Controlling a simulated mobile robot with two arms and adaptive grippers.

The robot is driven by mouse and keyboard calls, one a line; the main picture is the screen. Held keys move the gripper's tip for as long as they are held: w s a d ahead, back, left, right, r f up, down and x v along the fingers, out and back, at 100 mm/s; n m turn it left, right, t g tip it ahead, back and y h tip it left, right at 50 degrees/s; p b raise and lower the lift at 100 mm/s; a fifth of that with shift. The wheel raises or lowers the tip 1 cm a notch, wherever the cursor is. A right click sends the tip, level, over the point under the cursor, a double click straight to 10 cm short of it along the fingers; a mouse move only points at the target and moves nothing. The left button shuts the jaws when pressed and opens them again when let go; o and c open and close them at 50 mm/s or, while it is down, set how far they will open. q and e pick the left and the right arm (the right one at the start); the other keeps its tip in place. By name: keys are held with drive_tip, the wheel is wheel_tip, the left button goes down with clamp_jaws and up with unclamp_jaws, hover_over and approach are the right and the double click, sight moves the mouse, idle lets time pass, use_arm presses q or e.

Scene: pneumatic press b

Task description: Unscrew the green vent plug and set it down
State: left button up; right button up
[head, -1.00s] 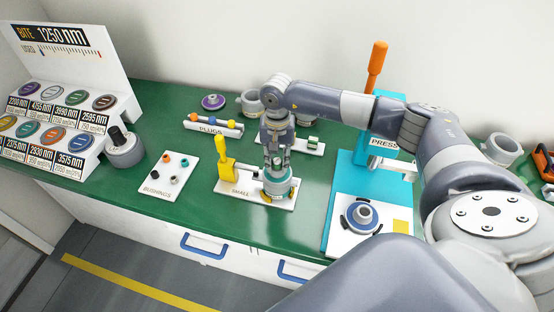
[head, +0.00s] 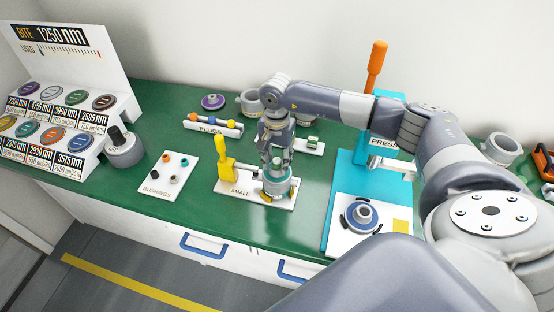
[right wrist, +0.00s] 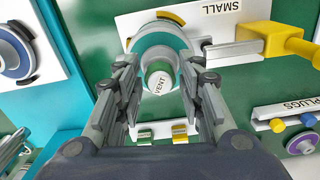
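The vent plug (right wrist: 160,82) shows its pale round face, lettered VENT, with a green edge in the right wrist view. It lies in line with the teal and grey cylinder (right wrist: 143,45) held in the SMALL clamp fixture. In the head view this cylinder (head: 276,187) stands upright on the white SMALL plate. My right gripper (right wrist: 162,75) is open, with one finger on each side of the plug and visible gaps between. In the head view my right gripper (head: 276,160) points down over the cylinder; its fingers partly hide the plug. My left gripper is not in view.
The yellow clamp handle (head: 221,150) stands close left of my right gripper. The PLUGS rack (head: 213,125) is behind, and the BUSHINGS plate (head: 168,174) is farther left. The blue press (head: 372,165) stands to the right. Green bench top (head: 215,232) is clear in front.

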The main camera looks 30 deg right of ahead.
drive_tip(key=m, duration=0.7)
drive_tip(key=shift+m, duration=0.4)
drive_tip(key=c, duration=0.6)
drive_tip(key=n, duration=0.5)
drive_tip(key=shift+n, duration=0.4)
drive_tip(key=n, duration=0.6)
drive_tip(key=o, duration=0.6)
